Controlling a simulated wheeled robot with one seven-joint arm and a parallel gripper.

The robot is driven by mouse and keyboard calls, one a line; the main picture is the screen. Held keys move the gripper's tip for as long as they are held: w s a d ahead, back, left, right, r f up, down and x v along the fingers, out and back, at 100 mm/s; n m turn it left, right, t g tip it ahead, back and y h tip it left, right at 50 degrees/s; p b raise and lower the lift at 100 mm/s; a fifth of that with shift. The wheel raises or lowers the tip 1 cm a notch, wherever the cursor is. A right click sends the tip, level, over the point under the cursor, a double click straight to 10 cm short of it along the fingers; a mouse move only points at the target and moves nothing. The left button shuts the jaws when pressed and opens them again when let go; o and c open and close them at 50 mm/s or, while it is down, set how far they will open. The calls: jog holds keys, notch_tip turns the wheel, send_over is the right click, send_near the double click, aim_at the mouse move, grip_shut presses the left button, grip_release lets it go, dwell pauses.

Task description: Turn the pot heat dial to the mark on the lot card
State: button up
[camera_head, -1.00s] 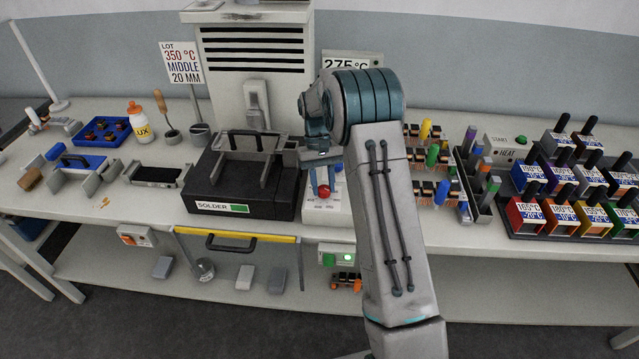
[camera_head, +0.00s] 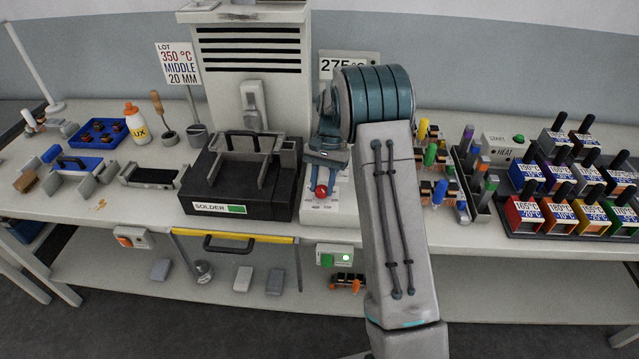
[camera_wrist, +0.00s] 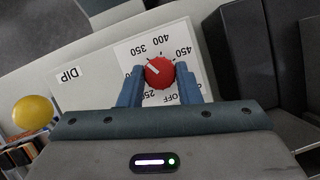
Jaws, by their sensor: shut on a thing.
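The lot card (camera_head: 178,64) reads 350 °C, MIDDLE, 20 MM. My gripper (camera_head: 322,181) also shows in the head view.
A display (camera_head: 342,64) reading 275 is partly hidden behind my arm. The pot's black handle and frame stand close left of my gripper. A tool rack (camera_head: 482,185) and several coloured blocks (camera_head: 525,215) are to the right.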

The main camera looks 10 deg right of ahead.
jog(key=shift+w+a+r, duration=0.1)
jog(key=shift+w+r, duration=0.05)
jog(key=shift+w, duration=0.05)
jog(key=o, duration=1)
jog(key=shift+c, duration=0.2)
jog(key=v, duration=1.3)
jog(key=shift+r+b, duration=0.35)
jog(key=shift+s, duration=0.1)
